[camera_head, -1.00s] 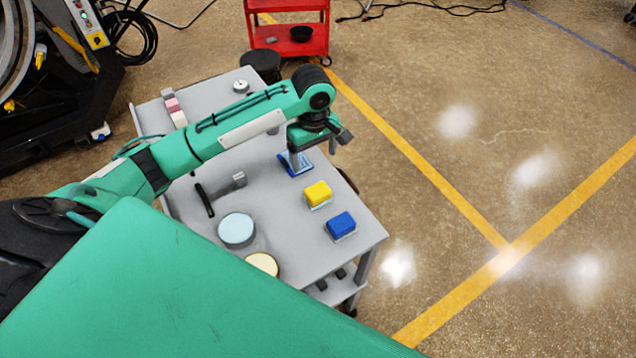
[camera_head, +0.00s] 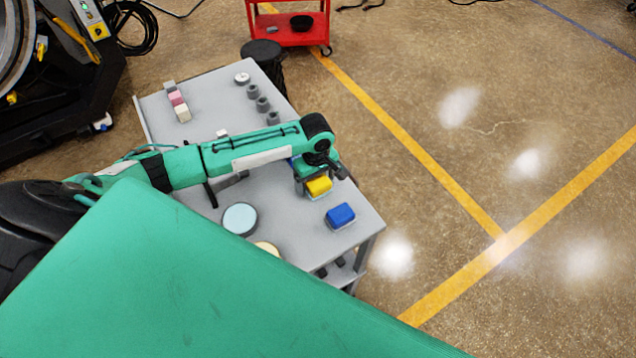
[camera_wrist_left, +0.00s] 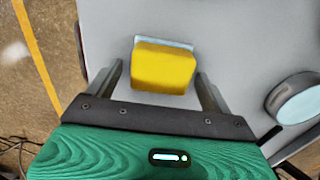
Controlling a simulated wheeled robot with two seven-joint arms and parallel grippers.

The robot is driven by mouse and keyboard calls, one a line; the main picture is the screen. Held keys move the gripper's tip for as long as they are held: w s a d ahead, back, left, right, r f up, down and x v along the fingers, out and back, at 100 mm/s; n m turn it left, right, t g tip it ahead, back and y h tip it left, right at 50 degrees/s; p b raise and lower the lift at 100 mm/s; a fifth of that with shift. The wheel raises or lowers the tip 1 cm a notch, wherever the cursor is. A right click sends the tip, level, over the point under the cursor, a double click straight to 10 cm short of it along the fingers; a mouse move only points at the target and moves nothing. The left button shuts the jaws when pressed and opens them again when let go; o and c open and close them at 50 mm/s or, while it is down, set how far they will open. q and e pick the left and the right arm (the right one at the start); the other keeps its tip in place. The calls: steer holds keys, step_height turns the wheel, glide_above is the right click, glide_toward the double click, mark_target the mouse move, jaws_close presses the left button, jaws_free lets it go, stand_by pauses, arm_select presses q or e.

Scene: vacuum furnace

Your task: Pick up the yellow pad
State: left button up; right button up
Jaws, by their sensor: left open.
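The yellow pad (camera_head: 319,186) sits on the grey cart top, with a pale layer showing under it. It also shows in the left wrist view (camera_wrist_left: 164,67), just beyond and between the fingers of my left gripper (camera_wrist_left: 160,85). These fingers are open, one on each side of the pad, with a gap on both sides. In the head view my left gripper (camera_head: 306,188) is over the pad's far left side, and its fingers are mostly hidden by the wrist. My right gripper is not in view.
A blue pad (camera_head: 341,215) lies nearer the cart's right corner. Small grey cylinders (camera_head: 262,104) and pink and white blocks (camera_head: 178,99) are farther back on the grey cart (camera_head: 225,92).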

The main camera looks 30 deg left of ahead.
mark_target(316, 179)
arm_select(q)
steer(key=c, duration=1.2)
steer(key=shift+o, duration=0.2)
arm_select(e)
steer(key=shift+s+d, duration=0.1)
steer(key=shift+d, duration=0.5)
arm_select(q)
steer(key=shift+r, duration=0.1)
